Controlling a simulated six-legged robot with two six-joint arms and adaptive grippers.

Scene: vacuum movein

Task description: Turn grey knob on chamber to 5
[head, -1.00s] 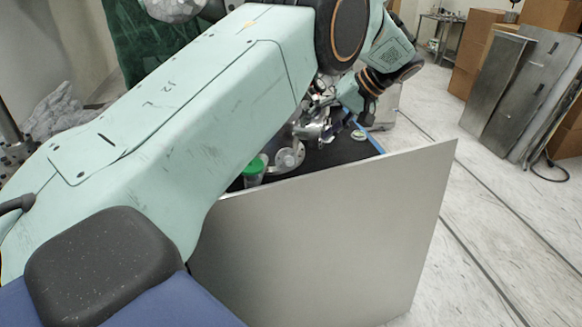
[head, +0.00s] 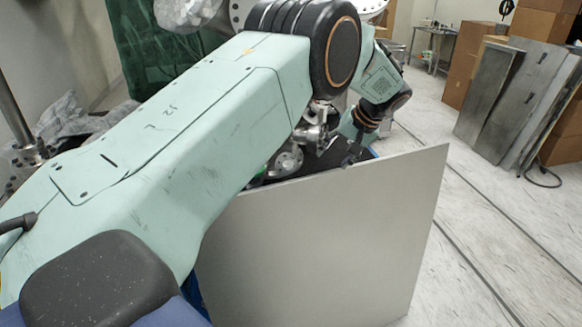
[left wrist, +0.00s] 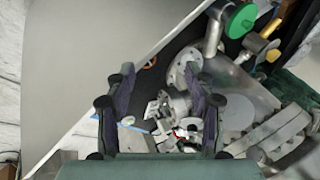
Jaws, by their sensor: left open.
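Metal chamber parts with round flanges show behind a grey panel in the head view (head: 287,160) and in the left wrist view (left wrist: 185,70). I cannot pick out the grey knob or its marks for certain. A green round handle (left wrist: 240,20) sits on a metal fitting at the top right of the left wrist view. My left gripper (left wrist: 161,98) is open, its two dark fingers apart above the cluttered metal parts, with nothing clearly held. In the head view the left gripper (head: 352,150) is small and partly hidden near the panel's top edge. My right gripper is not in view.
The large grey panel (head: 330,240) stands in front of the dark work surface and hides much of it. Cardboard boxes (head: 480,65) and leaning metal sheets (head: 515,95) stand at the right. The floor (head: 500,220) right of the panel is clear.

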